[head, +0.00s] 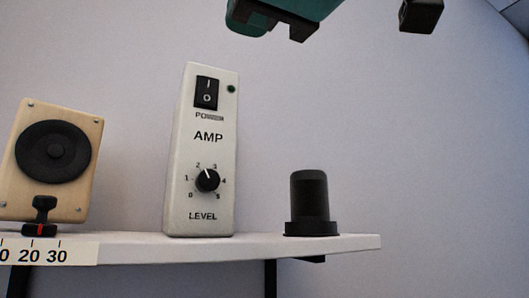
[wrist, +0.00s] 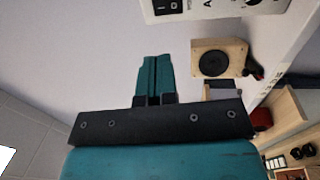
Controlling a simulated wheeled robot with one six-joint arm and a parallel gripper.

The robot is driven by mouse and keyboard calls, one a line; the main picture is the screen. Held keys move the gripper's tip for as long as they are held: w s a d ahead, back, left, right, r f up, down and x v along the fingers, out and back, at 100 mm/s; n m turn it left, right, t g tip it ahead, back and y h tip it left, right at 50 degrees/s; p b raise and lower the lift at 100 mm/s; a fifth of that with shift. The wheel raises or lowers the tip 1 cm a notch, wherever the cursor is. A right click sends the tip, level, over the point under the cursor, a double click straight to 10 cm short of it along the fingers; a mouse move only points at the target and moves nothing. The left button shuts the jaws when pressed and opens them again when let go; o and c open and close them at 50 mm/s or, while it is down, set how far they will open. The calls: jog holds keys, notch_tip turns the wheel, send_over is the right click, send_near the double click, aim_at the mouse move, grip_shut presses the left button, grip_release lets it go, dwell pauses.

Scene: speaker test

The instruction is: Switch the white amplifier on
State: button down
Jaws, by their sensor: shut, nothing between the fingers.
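The white amplifier (head: 207,150) stands upright on the shelf in the head view. Its black rocker power switch (head: 207,93) is near the top, marked I above and O below; I cannot tell which side is pressed. The small green lamp (head: 231,89) beside it looks dark. The level knob (head: 207,180) points between 2 and 3. My gripper (wrist: 154,62) is shut and empty in the wrist view, apart from the amplifier, whose edge (wrist: 215,8) shows at the top. In the head view, part of my gripper shows above and right of the amplifier; its fingertips are unclear.
A wooden speaker (head: 80,165) stands left of the amplifier, with a black and red slider (head: 40,220) and number scale (head: 50,255) in front. A black cylinder (head: 310,195) stands to the right, near the end of the shelf (head: 350,242). The space before the amplifier looks clear.

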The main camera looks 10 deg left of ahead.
aim_at(210, 82)
jog(key=p+x, duration=0.5)
jog(key=x, duration=0.8)
jog(key=shift+w+r+p, duration=0.1)
jog(key=shift+r+p, duration=0.05)
jog(key=shift+p, duration=0.25)
jog(key=shift+w+a, duration=0.25)
jog(key=shift+w, duration=0.1)
jog(key=shift+w+a+r+p, duration=0.1)
jog(key=shift+w+p, duration=0.05)
jog(key=shift+p, duration=0.2)
jog(key=s+d+r+b, duration=0.1)
jog(key=s+d, duration=0.2)
jog(key=s, duration=0.3)
jog(key=s+d+b, duration=0.2)
jog(key=s+d, duration=0.2)
jog(key=s, duration=0.2)
jog(key=shift+d+r, duration=0.15)
jog(key=shift+r, duration=0.25)
